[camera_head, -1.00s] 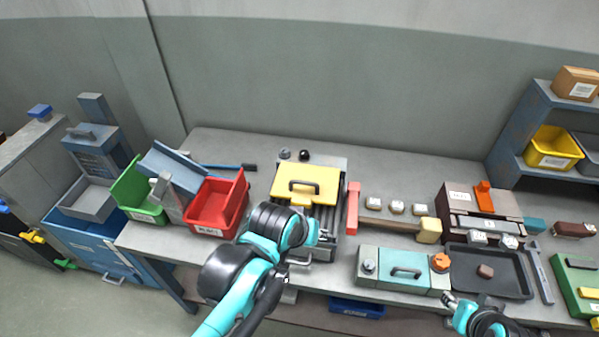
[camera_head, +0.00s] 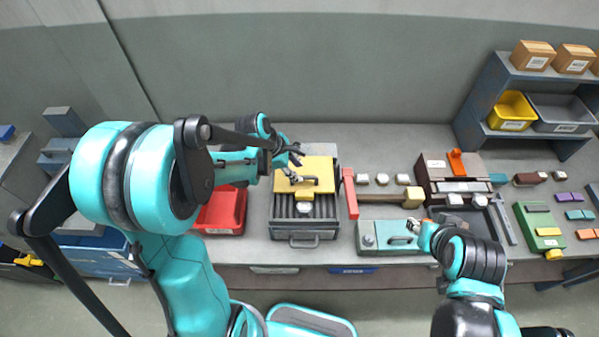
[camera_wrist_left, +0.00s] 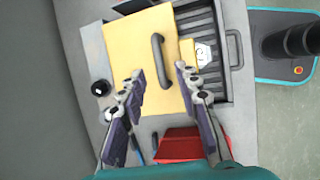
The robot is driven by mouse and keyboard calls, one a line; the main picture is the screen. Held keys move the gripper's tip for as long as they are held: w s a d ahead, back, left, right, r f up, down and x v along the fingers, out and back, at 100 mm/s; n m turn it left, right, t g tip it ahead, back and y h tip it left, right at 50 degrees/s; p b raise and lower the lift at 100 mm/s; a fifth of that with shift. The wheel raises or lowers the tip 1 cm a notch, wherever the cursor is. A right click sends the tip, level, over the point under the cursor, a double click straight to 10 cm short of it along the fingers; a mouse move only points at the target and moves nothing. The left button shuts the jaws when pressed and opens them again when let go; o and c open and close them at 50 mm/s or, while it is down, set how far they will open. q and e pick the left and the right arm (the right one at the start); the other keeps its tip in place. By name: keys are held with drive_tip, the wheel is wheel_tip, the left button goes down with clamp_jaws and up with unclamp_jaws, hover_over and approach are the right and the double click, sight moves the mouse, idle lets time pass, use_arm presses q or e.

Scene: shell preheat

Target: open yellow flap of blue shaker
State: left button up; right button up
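The shaker (camera_head: 328,233) looks grey, with a barred bed and a front handle. Its yellow flap (camera_head: 315,166) lies over the rear part, bars bare in front. The flap also shows in the wrist view (camera_wrist_left: 120,45), with its dark bar handle (camera_wrist_left: 160,62). My left gripper (camera_head: 297,166) is over the flap's left part. In the wrist view its fingers (camera_wrist_left: 160,76) are spread, with the handle's end between or just beyond the tips; contact cannot be told. My right gripper (camera_head: 426,232) is by the teal box; its fingers are unclear.
A red bin (camera_head: 222,212) stands left of the shaker, a red bar (camera_head: 350,193) right of it. The teal box (camera_head: 385,240) with a handle is at the front. A small whitish block (camera_head: 304,207) sits on the bars. A dark knob (camera_wrist_left: 100,88) is beside the flap.

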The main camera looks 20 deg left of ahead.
sight(304, 177)
use_arm(q)
drive_tip(key=x, duration=0.4)
drive_tip(key=shift+w+a, duration=0.15)
drive_tip(key=shift+d+f, duration=0.2)
drive_tip(key=shift+f, duration=0.15)
clamp_jaws()
